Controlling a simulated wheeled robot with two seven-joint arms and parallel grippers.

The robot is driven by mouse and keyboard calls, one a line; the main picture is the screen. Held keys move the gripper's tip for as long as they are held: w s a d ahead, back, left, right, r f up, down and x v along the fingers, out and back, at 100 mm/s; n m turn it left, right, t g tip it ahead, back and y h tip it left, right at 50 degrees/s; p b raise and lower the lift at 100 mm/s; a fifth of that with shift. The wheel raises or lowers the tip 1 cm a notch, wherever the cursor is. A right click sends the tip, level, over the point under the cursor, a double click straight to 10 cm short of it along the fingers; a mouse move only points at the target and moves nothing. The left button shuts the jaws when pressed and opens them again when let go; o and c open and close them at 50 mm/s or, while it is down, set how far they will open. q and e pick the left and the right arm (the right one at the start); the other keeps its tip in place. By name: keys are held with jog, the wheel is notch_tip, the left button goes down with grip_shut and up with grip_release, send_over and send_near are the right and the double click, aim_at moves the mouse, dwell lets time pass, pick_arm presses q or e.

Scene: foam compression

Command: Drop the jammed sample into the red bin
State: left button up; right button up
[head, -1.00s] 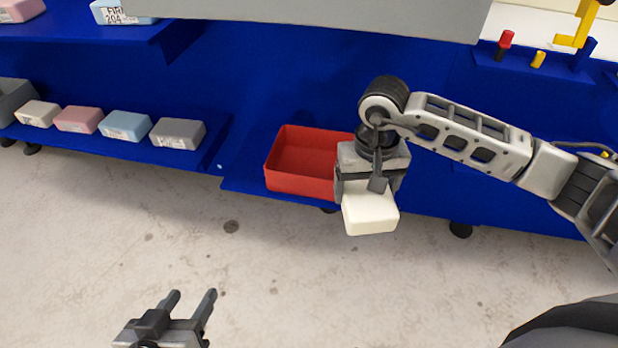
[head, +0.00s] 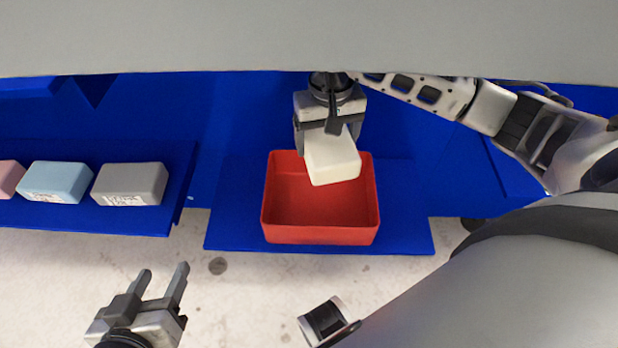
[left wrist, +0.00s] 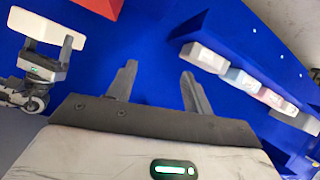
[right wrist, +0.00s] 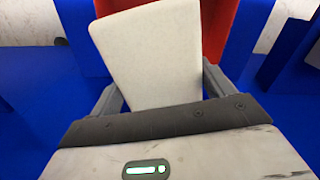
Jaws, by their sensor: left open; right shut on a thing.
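The sample is a cream-white foam block (head: 333,160), held in my right gripper (head: 330,138). In the head view the block hangs tilted over the back part of the red bin (head: 320,236). My right gripper is shut on it, and the block (right wrist: 155,50) fills the space between the fingers in the right wrist view, with the red bin (right wrist: 218,30) behind it. The block (left wrist: 48,26) and a corner of the red bin (left wrist: 100,5) show in the left wrist view. My left gripper (head: 162,283) is open and empty, low at the left and away from the bin.
The bin stands on a low blue shelf (head: 400,215). A grey block (head: 130,184), a blue block (head: 56,182) and a pink block (head: 8,178) sit on another blue shelf at the left. A grey surface (head: 300,35) spans the top. Bare floor lies in front.

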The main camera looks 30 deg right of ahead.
jog(key=f+b, duration=0.1)
jog(key=f, duration=0.2)
jog(key=shift+s+f+b, duration=0.2)
jog(key=shift+f+b, duration=0.1)
jog(key=shift+b, duration=0.1)
jog(key=shift+f+b, duration=0.3)
jog(key=shift+f, duration=0.4)
pick_arm(q)
jog(key=shift+s+d+r+t+h, duration=0.1)
jog(key=shift+d+r+t+h, duration=0.2)
jog(key=shift+r, duration=0.25)
jog(key=shift+s+d+r+t+h, duration=0.1)
jog(key=shift+r+t+h, duration=0.1)
jog(key=shift+r+t, duration=0.25)
pick_arm(e)
jog(key=shift+w, duration=0.1)
jog(key=o, duration=0.9)
notch_tip(320, 180, up, 11)
jog(key=p, duration=0.2)
jog(key=shift+p, duration=0.35)
jog(key=shift+r, duration=0.55)
pick_arm(q)
jog(key=shift+w+a+f+g+y, duration=0.1)
jog(key=shift+a+f+g+y, duration=0.15)
jog(key=shift+f+g, duration=0.25)
jog(key=shift+w+a+f+g+y, duration=0.1)
jog(key=shift+a+f+g+y, duration=0.15)
jog(key=shift+f, duration=0.3)
